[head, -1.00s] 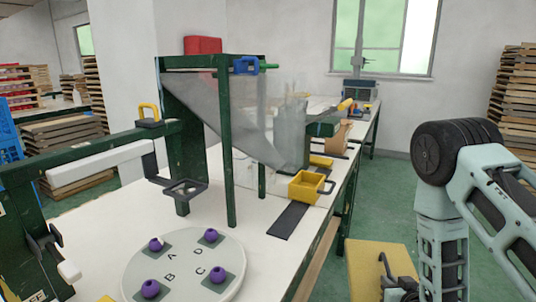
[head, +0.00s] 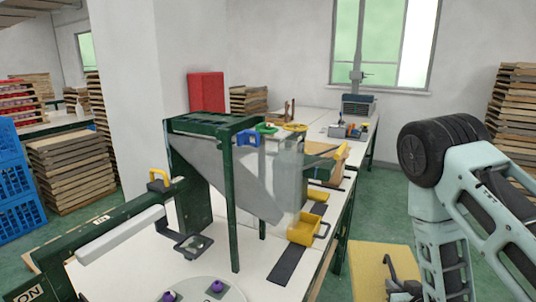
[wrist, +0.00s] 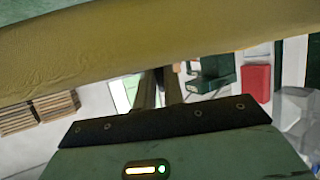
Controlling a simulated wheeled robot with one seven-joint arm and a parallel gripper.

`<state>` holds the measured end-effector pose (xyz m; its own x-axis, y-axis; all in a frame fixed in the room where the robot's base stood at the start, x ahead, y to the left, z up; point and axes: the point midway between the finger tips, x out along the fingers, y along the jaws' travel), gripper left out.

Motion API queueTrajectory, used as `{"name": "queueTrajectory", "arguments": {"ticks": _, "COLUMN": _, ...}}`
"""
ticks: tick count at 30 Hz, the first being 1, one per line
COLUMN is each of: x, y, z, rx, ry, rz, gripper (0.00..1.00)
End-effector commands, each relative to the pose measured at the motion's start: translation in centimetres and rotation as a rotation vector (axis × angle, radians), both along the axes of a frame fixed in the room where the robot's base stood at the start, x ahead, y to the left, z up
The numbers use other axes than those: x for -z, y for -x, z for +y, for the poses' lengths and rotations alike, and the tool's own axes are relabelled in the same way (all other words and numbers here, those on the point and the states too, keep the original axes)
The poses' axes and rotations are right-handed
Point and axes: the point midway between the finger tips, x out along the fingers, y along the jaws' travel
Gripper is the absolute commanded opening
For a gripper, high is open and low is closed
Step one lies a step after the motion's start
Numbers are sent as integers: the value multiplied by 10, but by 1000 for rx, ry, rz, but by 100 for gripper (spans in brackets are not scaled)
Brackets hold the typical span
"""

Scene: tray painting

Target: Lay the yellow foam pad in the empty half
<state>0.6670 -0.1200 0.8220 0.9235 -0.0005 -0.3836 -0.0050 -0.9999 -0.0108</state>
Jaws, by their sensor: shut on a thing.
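The yellow foam pad (head: 375,268) is at the lower right of the head view, beside the table's right edge. It appears raised and not resting on the table. My gripper (head: 392,274) is shut on it at its right side. In the wrist view the pad (wrist: 150,50) spans the upper picture as a broad yellow band and hides much of what is beyond. The fingertips are mostly hidden there. I cannot make out the empty half in either view.
A white table (head: 325,262) carries a green-framed grey hopper (head: 225,172), a yellow bin (head: 307,229) and a round disc with purple knobs (head: 205,291). A further bench (head: 318,118) holds small items. Wooden stacks (head: 512,100) stand right. Green floor is open between.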

Motion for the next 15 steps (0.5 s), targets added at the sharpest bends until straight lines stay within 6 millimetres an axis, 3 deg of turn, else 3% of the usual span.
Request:
{"name": "queueTrajectory", "arguments": {"ticks": 4, "x": -9, "y": 18, "z": 1, "rx": -2, "ry": 1, "rz": 0, "gripper": 0}}
{"name": "queueTrajectory", "arguments": {"ticks": 15, "x": -10, "y": 20, "z": 0, "rx": -2, "ry": 1, "rz": -1, "gripper": 0}}
